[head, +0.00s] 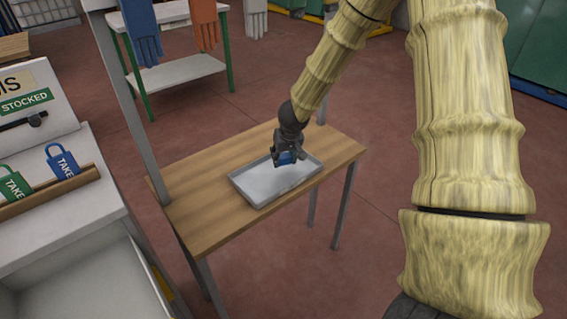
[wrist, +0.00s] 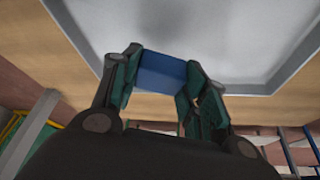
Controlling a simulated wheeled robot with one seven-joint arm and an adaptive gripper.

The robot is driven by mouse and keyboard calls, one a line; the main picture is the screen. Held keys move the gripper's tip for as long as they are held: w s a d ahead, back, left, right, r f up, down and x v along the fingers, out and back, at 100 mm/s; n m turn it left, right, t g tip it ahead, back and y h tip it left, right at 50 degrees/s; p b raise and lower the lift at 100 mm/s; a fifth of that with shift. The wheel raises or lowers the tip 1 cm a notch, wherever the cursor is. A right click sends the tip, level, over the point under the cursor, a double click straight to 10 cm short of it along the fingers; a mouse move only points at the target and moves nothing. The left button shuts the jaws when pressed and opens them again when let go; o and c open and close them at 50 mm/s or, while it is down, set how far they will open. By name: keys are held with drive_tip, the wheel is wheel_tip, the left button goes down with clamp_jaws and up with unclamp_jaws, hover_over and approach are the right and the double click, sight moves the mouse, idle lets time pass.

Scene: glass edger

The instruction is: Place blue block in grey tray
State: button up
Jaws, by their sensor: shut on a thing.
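The blue block (head: 286,157) is between the fingers of my gripper (head: 285,161) in the head view. The wrist view shows the block (wrist: 161,76) held with a finger on each side, and my gripper (wrist: 155,85) is shut on it. The grey tray (head: 256,192) lies on the wooden table, and its inside looks empty. The block is over the far part of the tray in the head view. In the wrist view the tray (wrist: 92,57) fills the space beyond the block. I cannot tell whether the block touches the tray floor.
The wooden table (head: 207,220) has bare wood around the tray. A grey upright post (head: 130,100) rises at its left end. A white cabinet with a green padlock (head: 15,186) and a blue padlock (head: 62,161) stands at the left. A rack with hanging gloves (head: 142,30) is behind.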

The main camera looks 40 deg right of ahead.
sight(284, 163)
wheel_tip(284, 163, down, 4)
drive_tip(key=shift+w+d+r+b, duration=0.1)
drive_tip(key=shift+w+r+b, duration=0.05)
drive_tip(key=shift+b, duration=1.05)
drive_tip(key=shift+r, duration=0.1)
drive_tip(key=o, duration=0.9)
drive_tip(key=shift+r+p, duration=0.3)
drive_tip(key=shift+r, duration=0.05)
drive_tip(key=p+v, duration=0.4)
drive_tip(key=v, duration=0.7)
drive_tip(key=shift+s+r, duration=0.1)
drive_tip(key=shift+s, duration=0.15)
